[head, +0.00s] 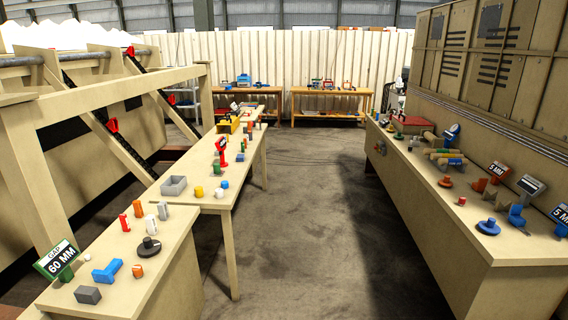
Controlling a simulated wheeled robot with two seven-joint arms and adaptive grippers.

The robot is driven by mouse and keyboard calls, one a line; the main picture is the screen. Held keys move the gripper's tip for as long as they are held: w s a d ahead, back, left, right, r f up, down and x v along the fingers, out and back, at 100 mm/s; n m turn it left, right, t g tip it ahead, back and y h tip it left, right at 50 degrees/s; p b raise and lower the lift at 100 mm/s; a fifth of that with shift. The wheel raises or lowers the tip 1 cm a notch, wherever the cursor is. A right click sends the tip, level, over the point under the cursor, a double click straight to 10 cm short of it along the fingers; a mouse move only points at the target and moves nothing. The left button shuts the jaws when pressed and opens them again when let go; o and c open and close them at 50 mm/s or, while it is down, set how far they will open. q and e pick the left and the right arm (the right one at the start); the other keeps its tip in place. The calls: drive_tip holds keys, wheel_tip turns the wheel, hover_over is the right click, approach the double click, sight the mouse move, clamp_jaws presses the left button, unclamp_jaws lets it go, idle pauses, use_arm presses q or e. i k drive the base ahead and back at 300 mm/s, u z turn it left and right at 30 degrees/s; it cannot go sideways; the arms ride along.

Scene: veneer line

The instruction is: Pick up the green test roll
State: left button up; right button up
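Neither of my grippers shows in the head view. Several small green pieces are in sight, and I cannot tell which one is the green test roll. A green piece (216,164) stands on the long table at the left, beside a red tool (221,146). A group of lying rolls (447,160) on the right bench has tan, greenish and blue parts. These are too small to make out fully.
The near left table (140,290) holds a green "GAP 60 MM" sign (58,261), a blue piece (107,271) and a dark knobbed disc (149,247). The right bench (500,255) carries "5 MM" gauges (499,170). Clear floor (300,220) runs between.

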sight(217, 166)
drive_tip(key=i, duration=7.4)
drive_tip(key=u, duration=3.4)
